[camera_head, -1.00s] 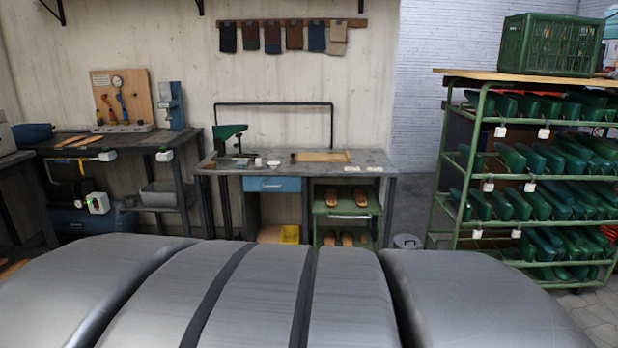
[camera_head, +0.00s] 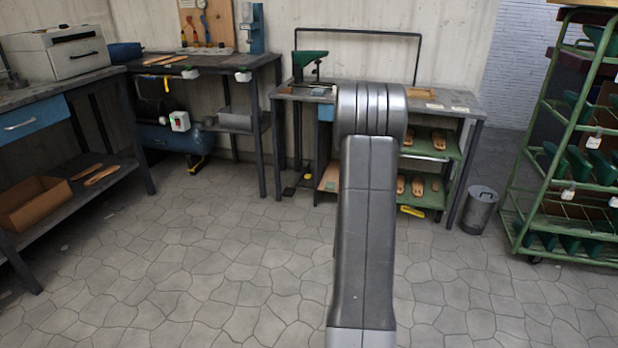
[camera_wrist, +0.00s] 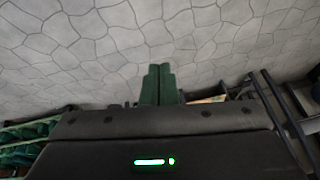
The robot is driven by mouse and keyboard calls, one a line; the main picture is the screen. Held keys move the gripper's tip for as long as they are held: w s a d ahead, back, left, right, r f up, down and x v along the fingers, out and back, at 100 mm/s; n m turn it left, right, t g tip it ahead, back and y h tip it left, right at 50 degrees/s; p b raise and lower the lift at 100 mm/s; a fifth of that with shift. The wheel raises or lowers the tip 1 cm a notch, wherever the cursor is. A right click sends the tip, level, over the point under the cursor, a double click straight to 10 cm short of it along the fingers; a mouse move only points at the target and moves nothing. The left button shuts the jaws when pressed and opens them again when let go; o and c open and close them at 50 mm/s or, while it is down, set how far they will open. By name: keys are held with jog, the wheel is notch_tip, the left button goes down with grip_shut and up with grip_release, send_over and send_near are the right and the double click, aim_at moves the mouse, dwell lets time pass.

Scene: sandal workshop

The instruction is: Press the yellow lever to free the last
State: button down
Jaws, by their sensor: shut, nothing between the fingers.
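A green last (camera_head: 309,58) sits on a dark stand at the left end of the grey workbench (camera_head: 450,104). Part of the stand and bench is hidden behind my raised arm. A small yellow patch (camera_head: 289,192) shows low at the bench's left legs, beside a dark plate on the floor; I cannot tell whether it is the yellow lever. My gripper (camera_wrist: 160,70) shows in the wrist view as two green fingers, shut together and empty, with the stone floor beyond them. It is apart from the bench and the last. The head view does not show it.
A green rack (camera_head: 540,170) with green lasts stands at the right. A grey bin (camera_head: 480,209) stands between rack and workbench. Tables with tools and a grey machine (camera_head: 75,52) line the left. A yellow item (camera_head: 411,211) lies under the bench. The floor in front is clear.

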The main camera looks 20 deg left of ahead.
jog(key=w+f+m+t+h+b, duration=0.1)
jog(key=w+f+t+h+b, duration=0.1)
jog(key=f, duration=1.7)
jog(key=shift+w+a+f+m+h+b, duration=0.2)
jog(key=shift+w+a+m+h+b, duration=0.15)
jog(key=shift+w+b, duration=0.5)
